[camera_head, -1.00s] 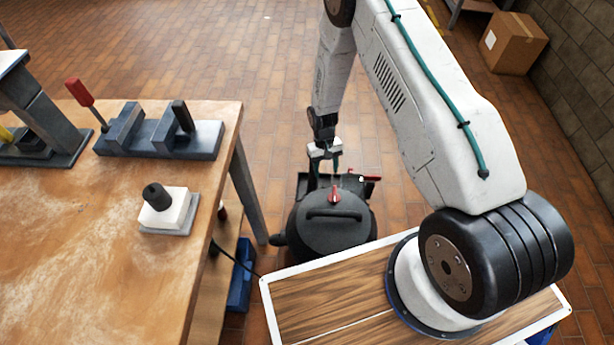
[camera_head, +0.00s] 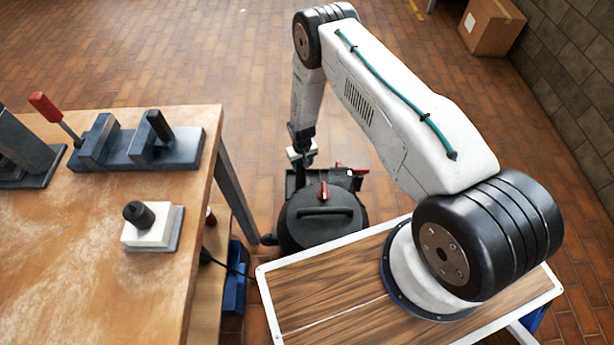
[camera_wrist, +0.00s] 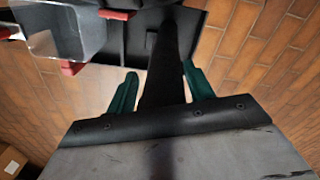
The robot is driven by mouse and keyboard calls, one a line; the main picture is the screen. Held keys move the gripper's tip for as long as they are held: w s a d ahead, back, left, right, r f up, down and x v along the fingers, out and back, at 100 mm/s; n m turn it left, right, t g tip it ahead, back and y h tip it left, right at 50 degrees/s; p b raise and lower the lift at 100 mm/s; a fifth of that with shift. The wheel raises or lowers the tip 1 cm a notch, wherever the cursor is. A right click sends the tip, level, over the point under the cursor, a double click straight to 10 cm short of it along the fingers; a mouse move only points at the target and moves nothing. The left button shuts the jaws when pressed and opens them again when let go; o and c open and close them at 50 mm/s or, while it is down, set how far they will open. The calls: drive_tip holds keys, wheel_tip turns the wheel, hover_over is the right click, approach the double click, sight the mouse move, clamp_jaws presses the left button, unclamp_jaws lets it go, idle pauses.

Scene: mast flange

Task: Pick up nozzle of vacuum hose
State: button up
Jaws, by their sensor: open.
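The vacuum (camera_head: 318,222) is a round black canister with a red latch and a dark handle on its lid. It stands on the floor between the workbench and my base. My gripper (camera_head: 303,160) is over the far side of the vacuum in the head view. In the wrist view, the green fingers of my gripper (camera_wrist: 160,76) are apart. A dark tube, seemingly the hose nozzle (camera_wrist: 164,60), runs between them, with gaps visible beside it. I cannot tell whether either finger touches it. In the head view the nozzle is not clear behind my gripper.
A wooden workbench (camera_head: 80,250) at left carries a clamp fixture (camera_head: 140,148) and a white block with a black knob (camera_head: 148,228). A blue object (camera_head: 235,280) is beside the bench below. A cardboard box (camera_head: 491,27) stands by the right wall.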

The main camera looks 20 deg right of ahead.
drive_tip(key=shift+f, duration=0.1)
drive_tip(key=c, duration=1.1)
drive_tip(key=shift+o, duration=0.2)
